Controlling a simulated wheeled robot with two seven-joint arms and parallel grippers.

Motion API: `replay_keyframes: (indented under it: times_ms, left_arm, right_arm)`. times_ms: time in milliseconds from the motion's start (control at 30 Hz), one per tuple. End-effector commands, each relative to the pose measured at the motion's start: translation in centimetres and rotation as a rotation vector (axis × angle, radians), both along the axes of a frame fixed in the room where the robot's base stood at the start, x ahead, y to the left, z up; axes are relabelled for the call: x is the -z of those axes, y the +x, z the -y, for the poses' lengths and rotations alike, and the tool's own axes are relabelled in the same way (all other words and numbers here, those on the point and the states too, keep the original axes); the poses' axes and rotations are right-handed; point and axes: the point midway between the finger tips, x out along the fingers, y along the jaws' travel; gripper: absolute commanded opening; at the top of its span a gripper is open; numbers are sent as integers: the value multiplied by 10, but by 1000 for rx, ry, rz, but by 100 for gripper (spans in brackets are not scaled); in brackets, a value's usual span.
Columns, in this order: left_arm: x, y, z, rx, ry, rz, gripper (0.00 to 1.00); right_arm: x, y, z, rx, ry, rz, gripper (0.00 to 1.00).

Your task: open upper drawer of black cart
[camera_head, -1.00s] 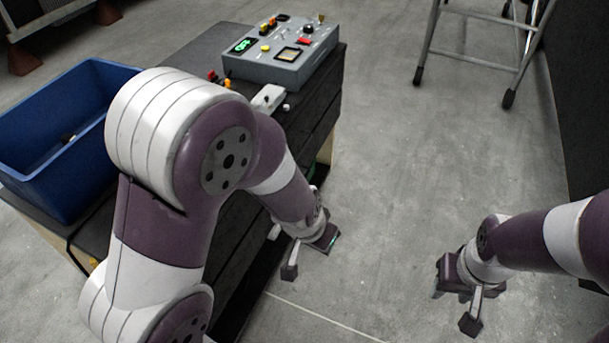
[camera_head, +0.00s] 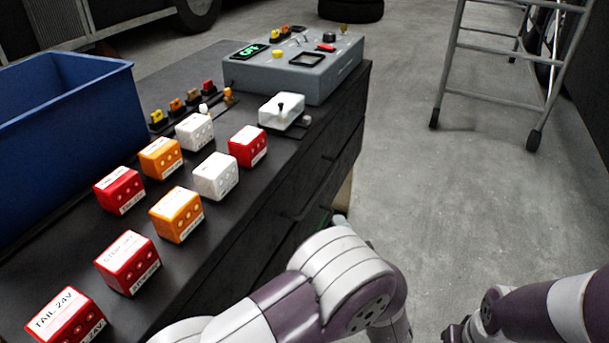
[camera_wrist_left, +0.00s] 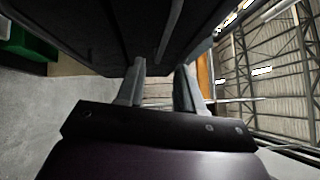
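The black cart (camera_head: 225,262) stands on the left in the head view, its drawer front facing right. The seams of its upper drawer (camera_head: 318,150) are dark; the drawer looks shut, though my left arm hides the lower front. In the left wrist view my left gripper (camera_wrist_left: 160,82) has its fingers apart, tips close to the dark cart face (camera_wrist_left: 100,35). A long bar-like edge (camera_wrist_left: 172,30) runs down that face toward the gap; I cannot tell whether the fingers touch it. My right gripper (camera_head: 456,332) is cut off at the bottom edge, its fingers not clear.
The cart top carries several red, orange and white labelled blocks (camera_head: 178,213), a grey control box (camera_head: 300,78), a small white switch box (camera_head: 281,111) and a blue bin (camera_head: 65,130). A metal ladder (camera_head: 500,92) stands at the back right. The floor (camera_head: 410,170) beside the cart is clear.

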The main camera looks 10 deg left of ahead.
Motion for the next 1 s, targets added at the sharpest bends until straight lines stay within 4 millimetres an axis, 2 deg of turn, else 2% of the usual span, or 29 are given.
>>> replay_keyframes:
  times_ms: [133, 400, 533, 700, 933, 1000]
  left_arm:
    - [0, 17, -13, -6, 1, 1, 37]
    - [-7, 74, -50, -4, -2, 3, 37]
    - [-11, 93, -62, -2, -1, 2, 37]
    - [-15, 103, -69, 0, 1, 1, 37]
    - [-16, 104, -69, 1, 0, 0, 37]
    - [-16, 104, -69, 1, 1, 1, 14]
  right_arm:
    - [10, -1, 0, 1, 0, -1, 43]
    - [33, -1, 0, 0, 0, -1, 43]
    - [40, -1, 0, 0, 0, -1, 43]
    - [42, -1, 0, 1, 0, -1, 43]
    - [41, -1, 0, 0, 0, -1, 43]
    - [41, -1, 0, 0, 0, -1, 43]
